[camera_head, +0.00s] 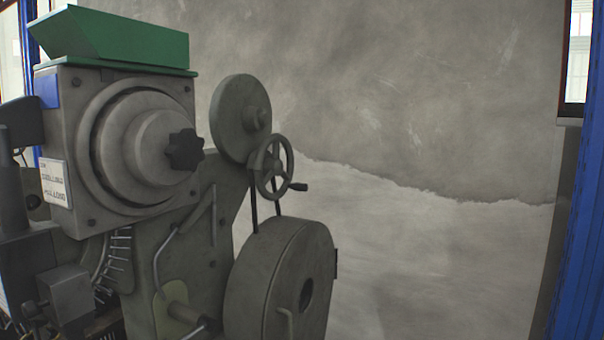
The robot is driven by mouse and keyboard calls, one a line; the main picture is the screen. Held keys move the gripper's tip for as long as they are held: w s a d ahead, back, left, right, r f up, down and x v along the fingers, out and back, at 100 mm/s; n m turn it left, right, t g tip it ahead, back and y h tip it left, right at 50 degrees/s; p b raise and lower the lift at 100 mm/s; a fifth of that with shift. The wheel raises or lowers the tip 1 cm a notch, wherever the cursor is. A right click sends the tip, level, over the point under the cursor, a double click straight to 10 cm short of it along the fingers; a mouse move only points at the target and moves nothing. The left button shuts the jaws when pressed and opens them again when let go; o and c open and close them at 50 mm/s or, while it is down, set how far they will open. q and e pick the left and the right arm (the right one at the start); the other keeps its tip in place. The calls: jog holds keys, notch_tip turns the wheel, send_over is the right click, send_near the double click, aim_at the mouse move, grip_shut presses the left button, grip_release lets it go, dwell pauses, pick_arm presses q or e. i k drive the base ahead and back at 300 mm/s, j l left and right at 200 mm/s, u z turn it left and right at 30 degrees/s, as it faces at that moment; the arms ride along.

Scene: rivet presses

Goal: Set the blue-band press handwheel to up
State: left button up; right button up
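A grey rivet press (75,130) with a green hopper (125,40) on top fills the left half of the view. A small blue patch (47,92) shows on its left face, above a white label (55,182); I cannot tell whether this patch is the blue band. A small spoked handwheel (284,158) sits on the press's right side. Its dark crank handle (298,187) is at the lower right of the rim, pointing right. Neither of my grippers is in view.
A dark star knob (185,150) sticks out from the round front housing. A grey disc (238,118) is above left of the handwheel, and a large round guard (280,275) is below it. Open space lies right of the handwheel, before a grey wall (430,100). A blue post (580,240) stands far right.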

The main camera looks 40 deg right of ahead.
aim_at(274, 166)
jog(key=z, duration=1)
